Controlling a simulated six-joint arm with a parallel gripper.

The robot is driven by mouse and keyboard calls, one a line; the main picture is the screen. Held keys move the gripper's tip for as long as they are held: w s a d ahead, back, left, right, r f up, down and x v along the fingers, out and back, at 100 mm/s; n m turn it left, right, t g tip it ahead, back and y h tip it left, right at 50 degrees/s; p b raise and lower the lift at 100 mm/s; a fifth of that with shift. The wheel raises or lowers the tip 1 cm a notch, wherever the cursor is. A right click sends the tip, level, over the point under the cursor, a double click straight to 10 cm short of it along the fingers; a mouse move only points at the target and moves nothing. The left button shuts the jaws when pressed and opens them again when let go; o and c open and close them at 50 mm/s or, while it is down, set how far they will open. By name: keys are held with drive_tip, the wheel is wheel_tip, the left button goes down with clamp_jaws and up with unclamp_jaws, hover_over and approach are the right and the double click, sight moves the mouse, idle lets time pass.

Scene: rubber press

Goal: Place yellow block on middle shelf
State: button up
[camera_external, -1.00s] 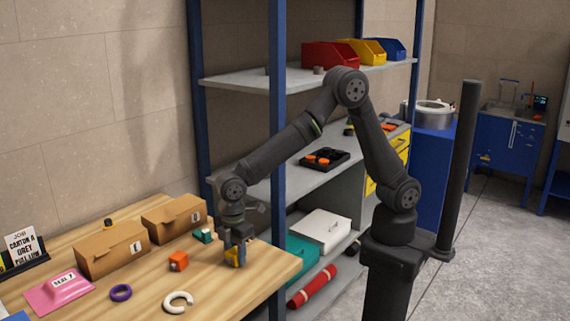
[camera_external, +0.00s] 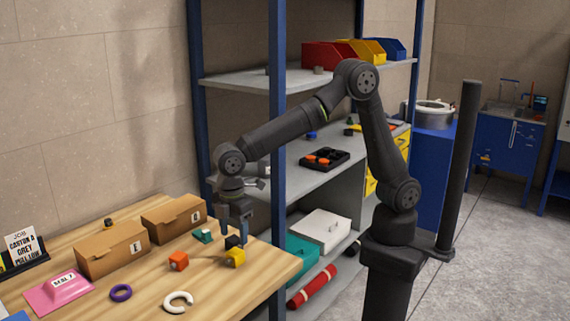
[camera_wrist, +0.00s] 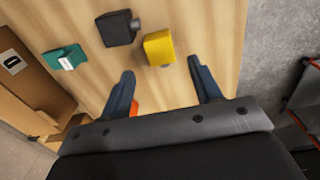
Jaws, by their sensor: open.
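The yellow block (camera_external: 235,257) sits on the wooden table (camera_external: 245,283) near its right end. It also shows in the wrist view (camera_wrist: 159,48), ahead of the fingertips. My gripper (camera_external: 234,232) is open and empty above the block, apart from it. In the wrist view its two dark blue fingers (camera_wrist: 160,70) are spread wide with nothing between the tips. The middle shelf (camera_external: 297,187) is the grey board of the blue-posted rack, right of the table, partly hidden by a post and my arm.
A black block (camera_wrist: 115,28) lies beside the yellow one. A black tray with orange parts (camera_external: 324,160) is on the middle shelf. A blue post (camera_external: 278,130) stands in front.

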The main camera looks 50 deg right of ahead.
sight(235, 251)
wheel_tip(235, 251, up, 4)
drive_tip(key=shift+r, duration=0.1)
drive_tip(key=shift+o, duration=0.5)
drive_tip(key=shift+r, duration=0.3)
